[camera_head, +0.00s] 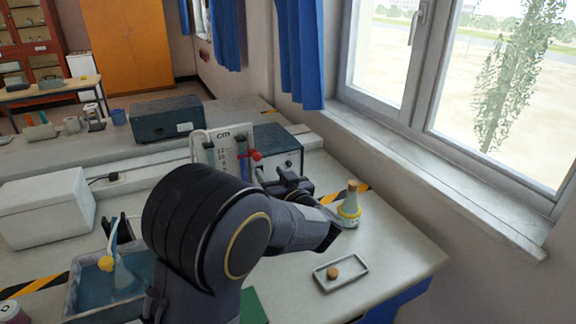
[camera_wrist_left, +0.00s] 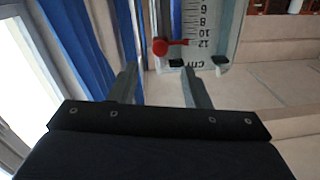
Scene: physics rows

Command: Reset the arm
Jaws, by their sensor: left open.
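My left arm reaches across the middle of the head view over the bench. Its left gripper (camera_head: 275,176) is open, with nothing seen between its fingers. In the left wrist view the two grey fingers (camera_wrist_left: 160,75) stand apart, pointing toward a white scale board (camera_wrist_left: 205,35) marked "cm" with a red valve (camera_wrist_left: 160,46). In the head view the board (camera_head: 232,143) and the red valve (camera_head: 254,155) lie just beyond the gripper. My right gripper is not in view.
A flask with a stopper and yellow ring (camera_head: 349,207) stands right of the arm. A small tray (camera_head: 341,284) holds a cork (camera_head: 332,272). A blue-filled basin (camera_head: 75,294) and a white box (camera_head: 46,209) are at left. A window wall bounds the right.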

